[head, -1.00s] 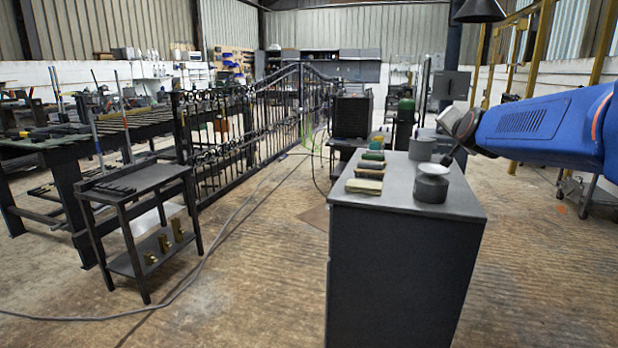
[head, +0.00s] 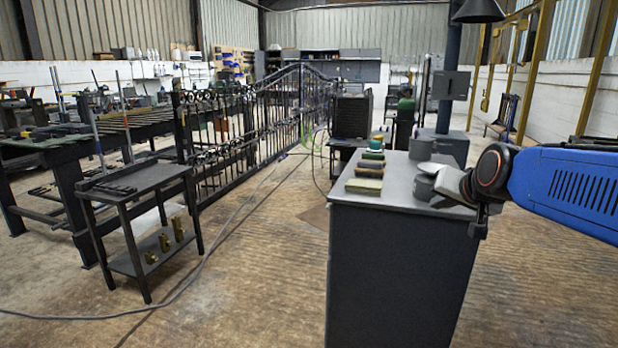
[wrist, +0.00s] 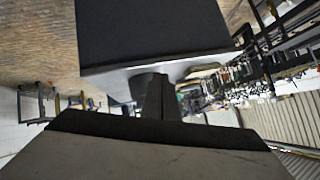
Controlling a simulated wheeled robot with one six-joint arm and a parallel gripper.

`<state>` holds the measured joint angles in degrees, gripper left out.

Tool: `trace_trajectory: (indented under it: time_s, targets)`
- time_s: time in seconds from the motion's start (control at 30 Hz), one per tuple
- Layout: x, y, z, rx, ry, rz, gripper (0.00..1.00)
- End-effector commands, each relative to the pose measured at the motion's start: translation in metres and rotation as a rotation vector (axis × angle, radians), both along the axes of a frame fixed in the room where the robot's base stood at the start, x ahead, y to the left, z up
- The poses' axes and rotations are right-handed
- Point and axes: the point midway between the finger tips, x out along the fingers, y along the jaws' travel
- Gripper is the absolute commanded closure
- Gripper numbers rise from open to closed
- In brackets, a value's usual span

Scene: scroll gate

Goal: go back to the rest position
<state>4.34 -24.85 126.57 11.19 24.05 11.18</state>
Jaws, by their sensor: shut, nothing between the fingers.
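My gripper (wrist: 158,98) shows in the wrist view as a dark narrow shape at the middle, with its fingers together and nothing held. In the head view the end of my blue arm is at the right, beside the right edge of the dark cabinet (head: 395,275). My wrist partly hides the grey round tin (head: 424,187) on the cabinet top. The fingertips are hard to make out there.
A second grey tin (head: 421,148) stands behind. A black side table (head: 137,190) and an iron gate (head: 245,130) are left. The floor between is open, with a cable (head: 205,255) across it.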

Motion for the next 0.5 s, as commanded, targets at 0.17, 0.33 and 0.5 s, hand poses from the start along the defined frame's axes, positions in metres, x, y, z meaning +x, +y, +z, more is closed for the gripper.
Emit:
trace_trajectory:
  time_s: [0.17,0.33,0.5]
  targets:
    - [-0.092,0.017,-0.059,-0.097,0.175,0.113,1.00]
    - [-0.176,0.022,-0.115,-0.186,0.339,0.211,1.00]
    - [-0.240,0.020,-0.156,-0.251,0.465,0.284,1.00]
